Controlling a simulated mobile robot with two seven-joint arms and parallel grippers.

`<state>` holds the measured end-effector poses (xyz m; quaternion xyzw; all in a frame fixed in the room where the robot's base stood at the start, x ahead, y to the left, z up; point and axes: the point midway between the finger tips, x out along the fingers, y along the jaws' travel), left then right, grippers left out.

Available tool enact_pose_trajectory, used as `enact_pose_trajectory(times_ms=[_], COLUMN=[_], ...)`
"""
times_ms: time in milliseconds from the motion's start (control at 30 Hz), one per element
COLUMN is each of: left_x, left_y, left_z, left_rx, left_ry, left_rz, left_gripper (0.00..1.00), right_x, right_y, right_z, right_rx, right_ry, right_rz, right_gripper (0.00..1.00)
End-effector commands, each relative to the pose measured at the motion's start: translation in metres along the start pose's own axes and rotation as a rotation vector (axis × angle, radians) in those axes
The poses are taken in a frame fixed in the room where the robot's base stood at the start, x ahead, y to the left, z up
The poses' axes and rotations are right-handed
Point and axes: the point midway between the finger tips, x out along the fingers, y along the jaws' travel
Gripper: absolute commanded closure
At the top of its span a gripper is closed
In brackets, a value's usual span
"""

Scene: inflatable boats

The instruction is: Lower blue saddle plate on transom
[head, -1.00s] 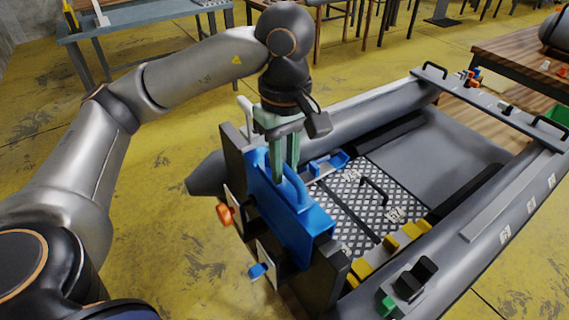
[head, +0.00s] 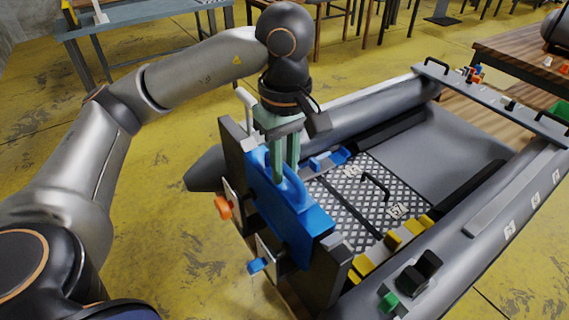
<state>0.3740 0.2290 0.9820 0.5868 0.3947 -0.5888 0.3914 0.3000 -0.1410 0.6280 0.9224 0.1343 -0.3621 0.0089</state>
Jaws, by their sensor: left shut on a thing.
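The blue saddle plate (head: 297,219) has a raised loop handle on top and sits over the upper edge of the dark transom (head: 233,150) of the grey inflatable boat, in the middle of the head view. My left gripper (head: 285,178) comes down from above, and its pale green fingers are shut on the plate's handle. The plate looks upright and hangs over the transom's top; I cannot tell whether it rests fully on it. My right gripper is not in view.
An orange knob (head: 223,207) and a blue knob (head: 257,265) stick out from the transom's outer face. The boat's tubes (head: 400,95) flank a chequered floor plate (head: 345,205) with yellow blocks (head: 392,242) beside it. A workbench (head: 140,38) stands behind; yellow floor at left is clear.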

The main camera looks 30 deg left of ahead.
Motion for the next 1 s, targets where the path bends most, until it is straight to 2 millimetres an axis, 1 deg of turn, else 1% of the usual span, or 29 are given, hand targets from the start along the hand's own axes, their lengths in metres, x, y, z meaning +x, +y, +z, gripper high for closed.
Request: enact_pose_trajectory(times_ms=[133, 333, 367, 600, 667, 1000], left_x=[0.0033, 0.0019, 0.0019, 0.0023, 0.0023, 0.0031], left_y=[0.0003, 0.0003, 0.0003, 0.0002, 0.0001, -0.0001], left_z=[0.0, 0.0, 0.0, 0.0, 0.0, 0.0], left_rx=[0.0, 0.0, 0.0, 0.0, 0.0, 0.0], left_ry=[0.0, 0.0, 0.0, 0.0, 0.0, 0.0], left_rz=[0.002, 0.002, 0.002, 0.001, 0.001, -0.001], left_gripper=[1.0, 1.0, 0.78, 0.51, 0.45, 0.45], right_x=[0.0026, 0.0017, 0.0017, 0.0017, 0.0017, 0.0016], right_y=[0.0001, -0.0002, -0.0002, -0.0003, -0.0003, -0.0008], right_z=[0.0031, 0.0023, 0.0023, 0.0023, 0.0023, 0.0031], right_rx=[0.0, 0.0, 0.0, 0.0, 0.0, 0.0], right_ry=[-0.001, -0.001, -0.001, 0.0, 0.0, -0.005], right_rz=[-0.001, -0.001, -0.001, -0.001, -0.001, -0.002], right_gripper=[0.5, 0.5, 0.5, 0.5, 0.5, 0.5])
